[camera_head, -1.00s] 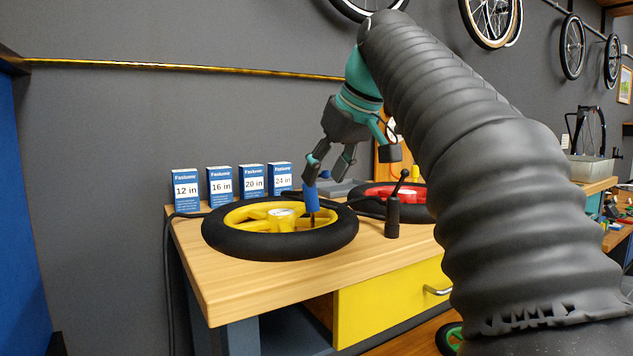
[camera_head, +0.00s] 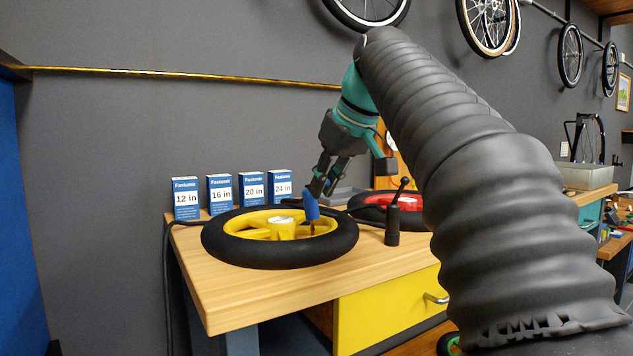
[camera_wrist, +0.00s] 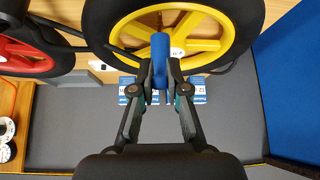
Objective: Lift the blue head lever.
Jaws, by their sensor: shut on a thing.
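The blue head (camera_head: 312,211) sits at the valve stem inside the rim of the yellow wheel (camera_head: 283,231), which lies flat with its black tyre on the wooden bench. The blue head leans slightly in the head view, and a short blue piece, perhaps its lever, shows at its top. My gripper (camera_head: 319,188) reaches down to it from the upper right. In the wrist view, the blue head (camera_wrist: 160,50) lies between the two fingers of my gripper (camera_wrist: 160,76), which are shut on it. The fingers partly hide the lever.
Several blue-and-white size boxes (camera_head: 220,195) stand behind the wheel. A black post with a ball-tipped handle (camera_head: 392,222) stands to its right. A red wheel (camera_head: 375,204) and a grey tray (camera_head: 346,195) are behind. A black hose runs along the bench (camera_head: 240,300).

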